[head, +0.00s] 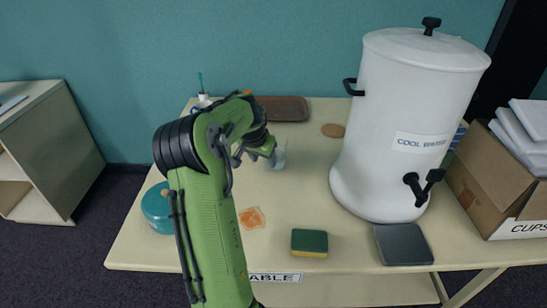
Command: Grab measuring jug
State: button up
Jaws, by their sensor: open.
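A clear, pale vessel that looks like the measuring jug (280,152) stands on the cream table, left of the big white urn. My green arm reaches over the table from the front. My gripper (268,157) is open at the left side of the jug, very close to it. The gripper and wrist hide part of the jug. I cannot tell whether the fingers touch it or reach around it.
The white urn (403,120) with a black tap stands to the right. A yellow-green sponge (309,242), a dark drip tray (402,244) and an orange patch (252,218) lie in front. A teal container (158,208) is at left, a brown tray (284,109) behind, a cardboard box (482,190) at far right.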

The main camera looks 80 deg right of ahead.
aim_at(267, 175)
jog(key=b+x, duration=0.1)
jog(key=x, duration=0.4)
jog(key=shift+s+f, duration=0.15)
jog(key=shift+f, duration=0.05)
jog(key=shift+r, duration=0.1)
grip_shut()
